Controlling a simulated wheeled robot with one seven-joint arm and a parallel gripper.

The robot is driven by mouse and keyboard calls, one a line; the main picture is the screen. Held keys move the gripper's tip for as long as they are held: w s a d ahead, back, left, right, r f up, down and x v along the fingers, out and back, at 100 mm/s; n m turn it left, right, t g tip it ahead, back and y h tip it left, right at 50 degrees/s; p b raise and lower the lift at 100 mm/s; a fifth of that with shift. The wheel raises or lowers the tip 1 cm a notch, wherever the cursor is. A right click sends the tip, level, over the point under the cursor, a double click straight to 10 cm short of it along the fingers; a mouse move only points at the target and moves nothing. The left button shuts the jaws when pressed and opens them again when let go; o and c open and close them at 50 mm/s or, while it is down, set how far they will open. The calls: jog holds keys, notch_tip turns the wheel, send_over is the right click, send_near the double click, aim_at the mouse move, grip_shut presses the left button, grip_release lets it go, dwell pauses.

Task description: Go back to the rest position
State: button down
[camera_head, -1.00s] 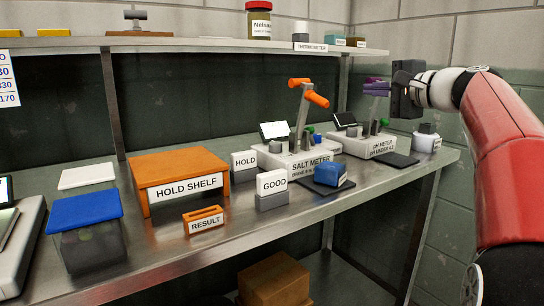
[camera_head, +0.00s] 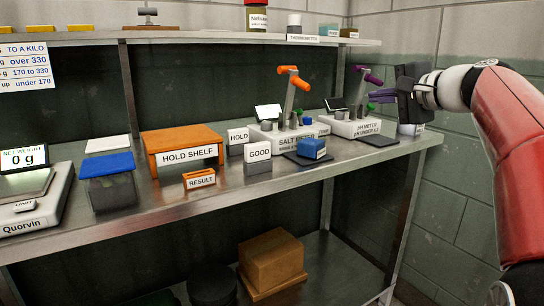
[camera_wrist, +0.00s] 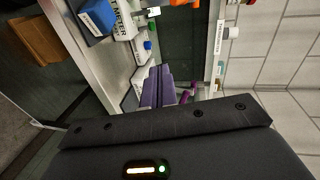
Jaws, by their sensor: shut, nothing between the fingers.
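My gripper (camera_head: 385,96) is at the right of the head view, on my red and white arm. Its purple fingers are together and empty, and they point left in front of the pH meter (camera_head: 352,127). In the wrist view the purple fingers (camera_wrist: 158,88) lie close together with nothing between them. The gripper hangs above the bench's right end; I cannot tell whether it touches anything. The salt meter (camera_head: 290,135) with its orange handle stands to the left of the pH meter.
The steel bench (camera_head: 120,228) holds an orange hold shelf (camera_head: 182,140), a blue-lidded box (camera_head: 108,185), a scale (camera_head: 35,200) reading 0 g, and a blue block (camera_head: 312,148). An upper shelf (camera_head: 190,41) runs along the back. A brown box (camera_head: 272,262) sits below.

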jog(key=s+a+f+n+g+h, duration=0.3)
jog(key=s+a+f+n, duration=0.15)
jog(key=s+f, duration=0.7)
jog(key=s+a+f+n+g+h, duration=0.25)
jog(key=s+a+f, duration=0.25)
jog(key=s+f, duration=0.6)
jog(key=s+d+f+n+g+h, duration=0.2)
jog(key=s+f+n, duration=0.2)
jog(key=s+f, duration=0.4)
notch_tip(320, 180, down, 4)
jog(key=shift+s+f, duration=0.1)
jog(key=shift+s, duration=0.15)
jog(key=shift+g, duration=0.25)
